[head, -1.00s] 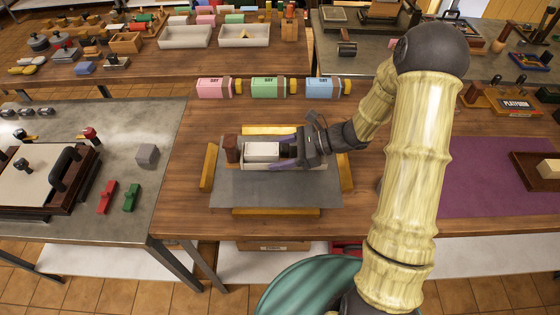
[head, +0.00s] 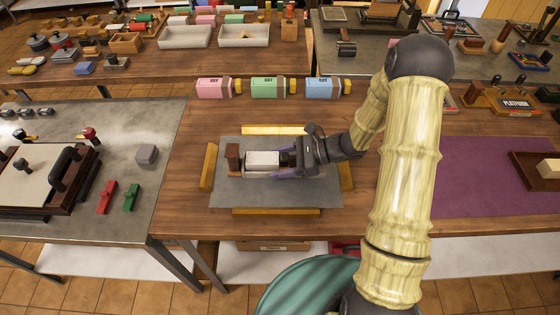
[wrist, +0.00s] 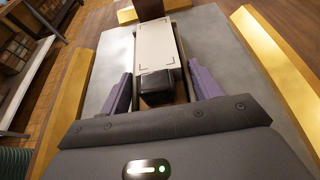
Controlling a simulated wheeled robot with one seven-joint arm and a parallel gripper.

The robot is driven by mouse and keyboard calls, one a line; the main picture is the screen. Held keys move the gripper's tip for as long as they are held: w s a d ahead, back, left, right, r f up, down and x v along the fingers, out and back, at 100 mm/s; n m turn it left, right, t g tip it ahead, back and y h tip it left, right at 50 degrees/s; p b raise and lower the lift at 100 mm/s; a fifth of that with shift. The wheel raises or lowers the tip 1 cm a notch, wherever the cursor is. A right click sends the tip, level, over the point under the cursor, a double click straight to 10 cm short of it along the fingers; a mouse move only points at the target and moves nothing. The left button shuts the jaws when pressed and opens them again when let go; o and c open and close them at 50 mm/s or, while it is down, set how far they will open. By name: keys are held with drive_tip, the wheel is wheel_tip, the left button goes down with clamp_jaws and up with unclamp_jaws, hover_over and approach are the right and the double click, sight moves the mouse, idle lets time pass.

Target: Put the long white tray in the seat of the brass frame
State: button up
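The long white tray (head: 263,159) lies lengthwise over the grey plate, with a brown block (head: 232,156) at its left end. In the wrist view the tray (wrist: 157,45) has a pale top with corner marks and a black block (wrist: 157,86) at its near end. My gripper (head: 290,160) has its purple fingers (wrist: 161,92) along both sides of the tray's near end, shut on it. The brass frame (head: 208,166) shows as yellow bars around the grey plate (head: 300,194). I cannot tell whether the tray touches the plate.
A grey metal table (head: 130,190) with a red and a green part stands at left. A purple mat (head: 470,180) lies at right. The wood is clear on both sides of the frame.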

drive_tip(key=o, duration=0.3)
drive_tip(key=shift+o, duration=0.2)
drive_tip(key=shift+r, duration=0.1)
drive_tip(key=v, duration=1.2)
drive_tip(key=shift+r, duration=0.1)
drive_tip(key=s+n+g+h, duration=0.1)
drive_tip(key=s+n+h, duration=0.3)
drive_tip(key=s, duration=0.1)
drive_tip(key=s+a+n+g+h, duration=0.1)
drive_tip(key=s+n+h, duration=0.1)
drive_tip(key=s, duration=0.1)
drive_tip(key=shift+s+n+g+h, duration=0.15)
drive_tip(key=shift+n+g+h, duration=0.15)
drive_tip(key=shift+n, duration=0.1)
drive_tip(key=s+n+h, duration=0.1)
drive_tip(key=d+n+h, duration=0.1)
drive_tip(key=s+n+h, duration=0.1)
drive_tip(key=n, duration=0.1)
drive_tip(key=shift+s+d+r+t, duration=0.35)
drive_tip(key=shift+s+d+t, duration=0.05)
drive_tip(key=shift+s+d+r+n+t+h, duration=0.25)
drive_tip(key=shift+r+n+t+h, duration=0.4)
drive_tip(key=shift+n, duration=0.6)
drive_tip(key=shift+s+d+r+n+t+h, duration=0.1)
drive_tip(key=shift+d+r+n+t+h, duration=0.2)
drive_tip(key=shift+r+n+t+h, duration=0.7)
drive_tip(key=shift+s+d+r+n+t+h, duration=0.25)
drive_tip(key=shift+n+t+h, duration=0.1)
drive_tip(key=shift+n, duration=1.2)
